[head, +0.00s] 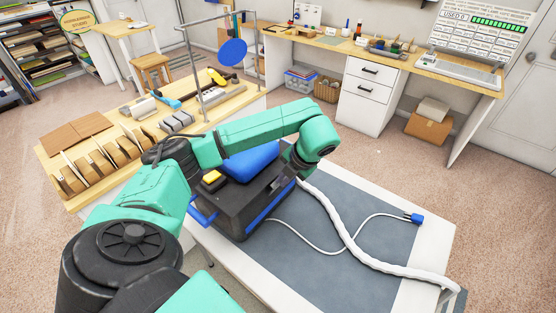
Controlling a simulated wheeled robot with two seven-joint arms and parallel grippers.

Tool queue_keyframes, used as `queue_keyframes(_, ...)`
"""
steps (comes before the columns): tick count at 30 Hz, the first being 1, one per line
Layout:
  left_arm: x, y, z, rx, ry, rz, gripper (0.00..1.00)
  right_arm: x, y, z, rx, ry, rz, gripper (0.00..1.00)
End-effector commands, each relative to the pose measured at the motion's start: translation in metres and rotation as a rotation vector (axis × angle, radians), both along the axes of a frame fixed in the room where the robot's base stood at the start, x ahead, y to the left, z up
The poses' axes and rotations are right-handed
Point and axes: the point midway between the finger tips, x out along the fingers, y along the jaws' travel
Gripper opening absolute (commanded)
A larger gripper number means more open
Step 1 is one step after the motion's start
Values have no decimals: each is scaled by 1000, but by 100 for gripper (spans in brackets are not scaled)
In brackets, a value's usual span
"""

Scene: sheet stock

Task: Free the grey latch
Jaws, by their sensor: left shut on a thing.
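A black and blue machine (236,212) with a blue top and a yellow block (212,177) stands on the grey mat of the near table. My left arm reaches over it from the left and bends down at its far right edge. My left gripper (293,163) is dark and small there, partly hidden by its own wrist. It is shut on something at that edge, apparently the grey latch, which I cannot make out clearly. Whether the latch is fastened does not show. My right gripper is not in view.
A thick white hose (350,243) and a thin white cable with a blue plug (416,218) lie right of the machine on the mat (375,200). A wooden bench (235,103) with rolls and tools stands behind left. The mat's right part is otherwise clear.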

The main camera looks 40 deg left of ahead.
Motion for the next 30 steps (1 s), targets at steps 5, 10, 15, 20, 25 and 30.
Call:
queue_keyframes(5, 2, -15, -2, 167, 1, -4, 0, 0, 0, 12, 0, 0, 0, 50)
queue_keyframes(10, 2, -25, -9, 332, 3, -4, 0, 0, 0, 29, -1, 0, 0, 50)
queue_keyframes(15, 3, -35, -21, 494, 5, -3, 0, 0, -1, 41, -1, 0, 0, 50)
queue_keyframes(20, 3, -42, -36, 647, 7, -1, 0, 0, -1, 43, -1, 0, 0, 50)
queue_keyframes(25, 3, -48, -53, 808, 8, -1, 0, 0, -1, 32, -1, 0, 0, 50)
queue_keyframes(30, 3, -52, -70, 967, 11, 0, 0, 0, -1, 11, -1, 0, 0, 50)
